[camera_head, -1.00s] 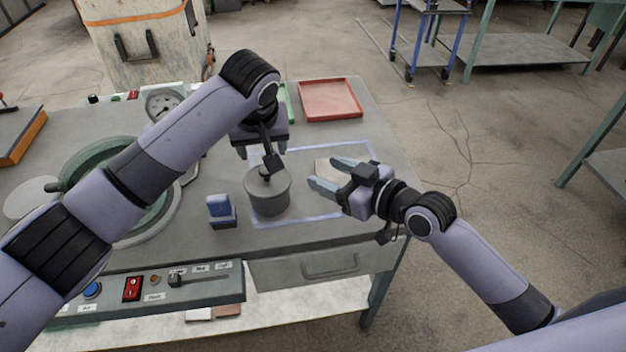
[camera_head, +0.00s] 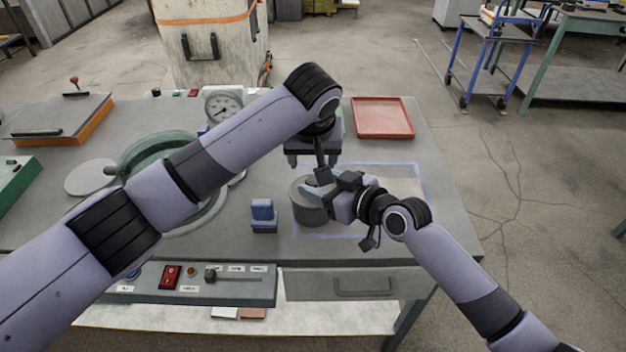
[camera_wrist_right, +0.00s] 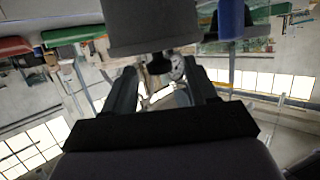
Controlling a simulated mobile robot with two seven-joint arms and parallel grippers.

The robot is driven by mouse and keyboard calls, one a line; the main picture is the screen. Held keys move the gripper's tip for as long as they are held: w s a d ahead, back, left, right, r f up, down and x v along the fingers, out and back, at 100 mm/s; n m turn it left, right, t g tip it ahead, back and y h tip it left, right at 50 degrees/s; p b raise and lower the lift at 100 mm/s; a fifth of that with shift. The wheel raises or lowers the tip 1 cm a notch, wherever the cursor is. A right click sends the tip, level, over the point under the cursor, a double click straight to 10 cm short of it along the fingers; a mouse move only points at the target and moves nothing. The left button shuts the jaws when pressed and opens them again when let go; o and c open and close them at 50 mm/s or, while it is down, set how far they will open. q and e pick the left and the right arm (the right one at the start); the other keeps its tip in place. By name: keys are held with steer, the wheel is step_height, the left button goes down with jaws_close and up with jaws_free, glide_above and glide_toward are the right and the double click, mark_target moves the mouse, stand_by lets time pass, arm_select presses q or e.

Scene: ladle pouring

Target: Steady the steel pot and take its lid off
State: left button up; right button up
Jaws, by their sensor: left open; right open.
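The grey steel pot (camera_head: 308,214) stands upright on the table in the head view, with its flat lid (camera_head: 299,187) on. In the right wrist view, which is upside down, the pot (camera_wrist_right: 150,25) fills the top centre, and the dark lid knob (camera_wrist_right: 158,65) shows between the fingertips. My right gripper (camera_head: 318,194) is open at the pot's right side and covers part of the lid; whether it touches is unclear. My left gripper (camera_head: 311,163) is open and points down, behind and above the pot in the picture. The knob is mostly hidden in the head view.
A blue block on a dark base (camera_head: 263,214) stands close left of the pot. A red tray (camera_head: 383,119) lies at the back right. A dial gauge (camera_head: 222,105) and a green ring-shaped fixture (camera_head: 150,150) stand left. A control panel (camera_head: 190,285) lines the front edge.

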steer(key=shift+x, duration=1.35)
jaws_close()
steer(key=shift+o, duration=0.2)
jaws_free()
steer(key=v, duration=0.7)
